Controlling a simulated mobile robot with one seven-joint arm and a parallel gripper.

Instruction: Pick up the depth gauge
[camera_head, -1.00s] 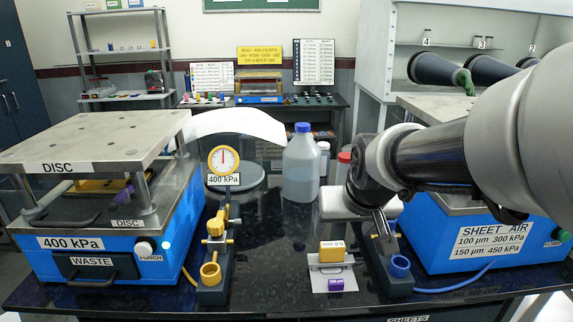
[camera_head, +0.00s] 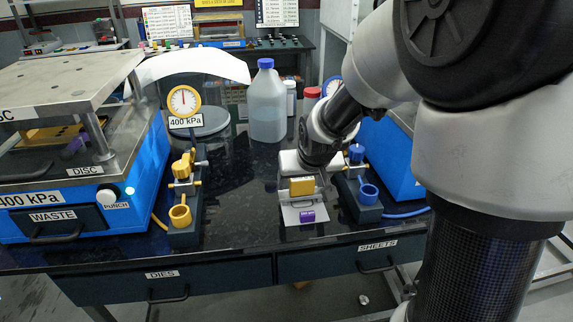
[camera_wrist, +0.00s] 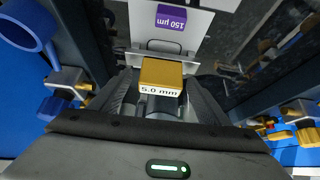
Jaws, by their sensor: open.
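A yellow block labelled 5.0 mm (camera_head: 302,186) stands at the front of the table, on or just behind a pale sheet. It is probably the depth gauge, though no label names it so. It also shows in the wrist view (camera_wrist: 161,75), centred between the two dark fingers of my gripper (camera_wrist: 160,84). My gripper is open, with one finger on each side of the block. I cannot tell whether either finger touches it. In the head view my wrist (camera_head: 318,150) is just behind the block.
A blue-ringed fixture (camera_head: 368,193) stands close on the right, a yellow-ringed one (camera_head: 180,214) on the left. A bottle (camera_head: 267,108) stands behind. Dark tabletop (camera_head: 240,200) between is clear.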

